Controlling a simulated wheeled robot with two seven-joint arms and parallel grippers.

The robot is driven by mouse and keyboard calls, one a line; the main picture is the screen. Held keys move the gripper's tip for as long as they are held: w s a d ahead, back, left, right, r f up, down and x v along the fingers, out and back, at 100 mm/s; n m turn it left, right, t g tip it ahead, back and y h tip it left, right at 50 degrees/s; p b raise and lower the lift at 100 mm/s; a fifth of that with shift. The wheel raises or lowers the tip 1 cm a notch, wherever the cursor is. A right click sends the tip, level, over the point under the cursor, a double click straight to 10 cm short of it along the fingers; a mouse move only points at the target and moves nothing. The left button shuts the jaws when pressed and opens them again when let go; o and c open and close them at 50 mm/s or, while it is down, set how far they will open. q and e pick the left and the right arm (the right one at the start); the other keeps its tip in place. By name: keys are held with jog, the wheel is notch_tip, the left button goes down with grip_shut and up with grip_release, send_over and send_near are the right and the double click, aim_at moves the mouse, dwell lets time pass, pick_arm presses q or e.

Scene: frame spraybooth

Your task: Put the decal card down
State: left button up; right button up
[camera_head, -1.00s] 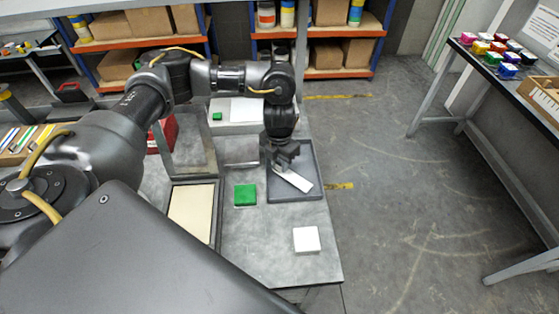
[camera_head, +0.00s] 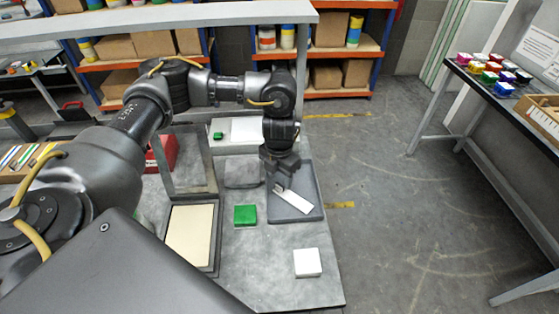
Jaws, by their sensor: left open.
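The decal card, a white strip (camera_head: 294,202), lies at a slant on the grey tray (camera_head: 311,212) at the right side of the bench. Its upper end is close to my left gripper (camera_head: 279,185). My left gripper is open at that end; I cannot tell whether a finger still touches the card. My right gripper is not in view.
A green block (camera_head: 245,215) and a white square block (camera_head: 307,262) stand on the bench (camera_head: 270,265). A framed cream panel (camera_head: 190,235) lies left of the green block. Another table (camera_head: 480,90) with several coloured blocks stands at the right, across open floor.

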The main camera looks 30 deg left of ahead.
pick_arm(q)
notch_tip(320, 180, up, 9)
jog(key=shift+r+b, duration=0.15)
jog(key=shift+b, duration=0.3)
jog(key=shift+s, duration=0.15)
